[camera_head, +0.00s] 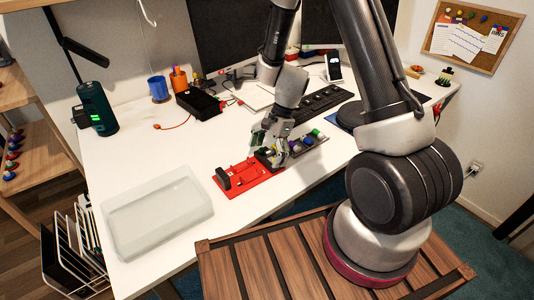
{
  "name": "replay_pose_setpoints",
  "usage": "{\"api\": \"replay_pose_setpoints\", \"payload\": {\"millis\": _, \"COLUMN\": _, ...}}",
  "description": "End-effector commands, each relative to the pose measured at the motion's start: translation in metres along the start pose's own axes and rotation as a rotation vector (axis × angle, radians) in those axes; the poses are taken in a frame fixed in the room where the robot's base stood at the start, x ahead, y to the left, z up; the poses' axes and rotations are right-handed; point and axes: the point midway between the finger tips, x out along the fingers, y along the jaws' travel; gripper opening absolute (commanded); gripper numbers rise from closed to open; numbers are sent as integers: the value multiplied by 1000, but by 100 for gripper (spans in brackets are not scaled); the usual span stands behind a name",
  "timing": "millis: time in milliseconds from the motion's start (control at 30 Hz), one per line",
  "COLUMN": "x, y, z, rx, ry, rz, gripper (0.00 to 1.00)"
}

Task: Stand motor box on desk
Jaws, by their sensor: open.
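The white desk (130,150) fills the middle of the camera_head view. No box on it is clearly marked as the motor box. A flat black box (200,103) lies toward the back, with red leads beside it. A red tray-like holder (243,180) with black parts lies near the desk's front edge. My gripper (270,153) is open, pointing down at the right end of the red holder, close to a small dark part there. Whether it touches that part is hidden by the fingers.
A clear shallow bin (157,214) sits at the front left. A strip of coloured knobs (306,142) lies right of my gripper, near a keyboard (318,103). A blue cup (158,88) and dark green device (96,108) stand at the back left. The desk's left middle is free.

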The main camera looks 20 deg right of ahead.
Motion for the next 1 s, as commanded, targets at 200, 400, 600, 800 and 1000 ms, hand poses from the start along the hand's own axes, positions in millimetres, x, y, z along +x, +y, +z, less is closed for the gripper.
{"api": "replay_pose_setpoints", "payload": {"millis": 200, "x": -11, "y": -1, "z": 1, "rx": 0, "ry": 0, "rz": -3, "gripper": 100}}
{"api": "replay_pose_setpoints", "payload": {"millis": 400, "x": -52, "y": -1, "z": 1, "rx": -1, "ry": 1, "rz": -6, "gripper": 100}}
{"api": "replay_pose_setpoints", "payload": {"millis": 600, "x": -95, "y": 0, "z": 1, "rx": -1, "ry": 1, "rz": -3, "gripper": 100}}
{"api": "replay_pose_setpoints", "payload": {"millis": 800, "x": -119, "y": 0, "z": 1, "rx": 0, "ry": 0, "rz": -2, "gripper": 100}}
{"api": "replay_pose_setpoints", "payload": {"millis": 1000, "x": -129, "y": 2, "z": 2, "rx": -21, "ry": 7, "rz": -6, "gripper": 100}}
